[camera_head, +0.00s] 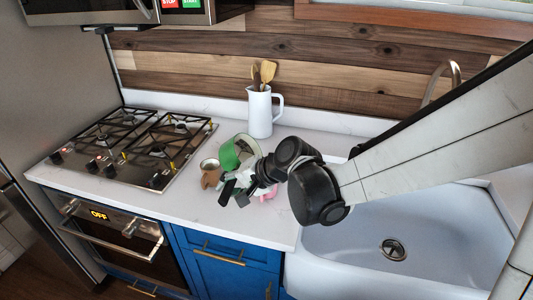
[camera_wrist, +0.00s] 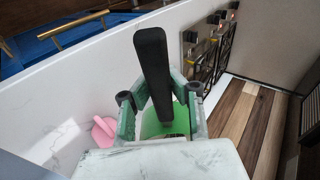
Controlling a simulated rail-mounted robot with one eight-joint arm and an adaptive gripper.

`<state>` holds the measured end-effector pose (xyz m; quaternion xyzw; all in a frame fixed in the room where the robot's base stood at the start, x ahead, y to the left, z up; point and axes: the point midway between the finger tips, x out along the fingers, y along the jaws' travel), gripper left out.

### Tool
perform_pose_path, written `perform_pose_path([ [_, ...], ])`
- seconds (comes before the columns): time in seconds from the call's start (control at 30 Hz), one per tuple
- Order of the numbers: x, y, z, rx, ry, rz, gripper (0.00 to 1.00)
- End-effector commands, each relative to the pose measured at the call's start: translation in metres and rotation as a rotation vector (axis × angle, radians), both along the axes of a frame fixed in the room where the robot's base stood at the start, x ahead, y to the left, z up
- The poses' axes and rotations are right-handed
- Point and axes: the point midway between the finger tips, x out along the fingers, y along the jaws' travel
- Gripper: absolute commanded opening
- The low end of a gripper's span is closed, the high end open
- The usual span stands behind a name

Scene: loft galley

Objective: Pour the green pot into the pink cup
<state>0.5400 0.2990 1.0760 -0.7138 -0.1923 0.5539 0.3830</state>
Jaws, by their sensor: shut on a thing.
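The green pot (camera_head: 228,156) shows behind my gripper (camera_head: 240,186) in the head view, above or on the counter left of the sink. It looks tilted, but my gripper hides part of it. In the wrist view the green pot (camera_wrist: 155,122) shows between the finger linkages of my gripper (camera_wrist: 160,100), which is shut on it. The exact contact is hidden. The pink cup (camera_wrist: 103,131) stands on the counter to the left in the wrist view, apart from the pot. In the head view only bits of its pink show behind my wrist. The pot's contents are hidden.
A brown cup (camera_head: 210,176) stands close left of the pot. A white pitcher (camera_head: 260,112) with wooden utensils stands behind it. The gas hob (camera_head: 130,146) is to the left, the white sink (camera_head: 400,245) to the right. The counter's front strip (camera_head: 190,212) is clear.

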Motion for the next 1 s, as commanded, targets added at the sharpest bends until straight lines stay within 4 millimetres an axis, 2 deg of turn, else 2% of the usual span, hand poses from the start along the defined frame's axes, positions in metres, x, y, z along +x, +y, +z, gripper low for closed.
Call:
perform_pose_path([
  [1.0,-0.0014,-0.0053,0.0043,0.103,-0.043,0.001,0.0],
])
